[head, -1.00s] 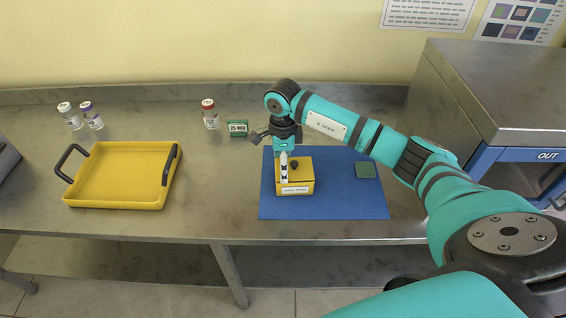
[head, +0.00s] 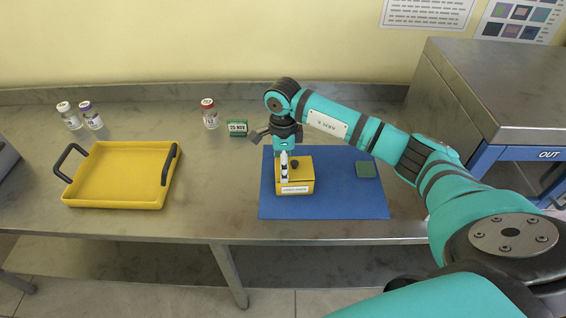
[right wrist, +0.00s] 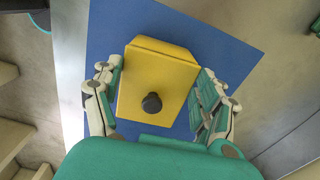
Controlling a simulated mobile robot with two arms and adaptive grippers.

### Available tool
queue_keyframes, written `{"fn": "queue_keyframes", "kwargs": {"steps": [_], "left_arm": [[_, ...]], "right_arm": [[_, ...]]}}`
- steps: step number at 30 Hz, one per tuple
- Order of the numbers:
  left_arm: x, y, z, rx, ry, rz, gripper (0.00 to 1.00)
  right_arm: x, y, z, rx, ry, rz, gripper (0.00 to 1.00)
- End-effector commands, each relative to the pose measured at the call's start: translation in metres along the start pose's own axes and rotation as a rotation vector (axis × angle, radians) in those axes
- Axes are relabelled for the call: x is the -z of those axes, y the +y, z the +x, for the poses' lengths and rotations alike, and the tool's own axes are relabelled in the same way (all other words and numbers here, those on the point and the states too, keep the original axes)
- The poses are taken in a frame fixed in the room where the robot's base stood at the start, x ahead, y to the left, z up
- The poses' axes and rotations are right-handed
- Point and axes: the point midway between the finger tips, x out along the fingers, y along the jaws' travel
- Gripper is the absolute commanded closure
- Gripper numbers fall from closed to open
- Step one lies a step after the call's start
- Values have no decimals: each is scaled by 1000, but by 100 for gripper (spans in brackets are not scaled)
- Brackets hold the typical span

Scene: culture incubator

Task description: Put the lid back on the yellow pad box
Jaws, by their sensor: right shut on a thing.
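The yellow pad box (head: 296,186) stands on the blue mat, with a white label on its front. Its yellow lid (right wrist: 150,82) with a black knob (right wrist: 151,103) is at the top of the box; the knob also shows in the head view (head: 295,164). My right gripper (right wrist: 159,74) points down from above, one finger on each side of the lid, shut on it. The lid looks at or very near the box top; I cannot tell whether it is fully seated. One finger hides part of the box in the head view. My left gripper is not in view.
A yellow tray (head: 118,175) with black handles stands left, empty. Vials (head: 209,114) and a green date block (head: 237,128) stand behind. A steel incubator (head: 490,100) bounds the right.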

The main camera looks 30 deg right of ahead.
Motion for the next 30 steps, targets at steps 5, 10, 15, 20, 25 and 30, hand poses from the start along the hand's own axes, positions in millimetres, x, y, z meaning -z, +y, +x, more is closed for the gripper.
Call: {"fn": "queue_keyframes", "kwargs": {"steps": [5, 10, 15, 20, 25, 30], "left_arm": [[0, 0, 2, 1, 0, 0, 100], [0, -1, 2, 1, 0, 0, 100], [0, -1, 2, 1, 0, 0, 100], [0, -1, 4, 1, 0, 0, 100], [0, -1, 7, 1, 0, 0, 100], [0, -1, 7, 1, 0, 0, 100]], "right_arm": [[0, 0, 0, 1, 0, 0, 48], [0, 0, 0, 0, 0, 0, 48], [0, 0, 0, 0, 0, 0, 48], [0, 0, 1, 0, 0, 0, 48], [0, 0, 3, 0, -1, 0, 48], [0, 0, 3, 0, -1, 0, 48]]}}
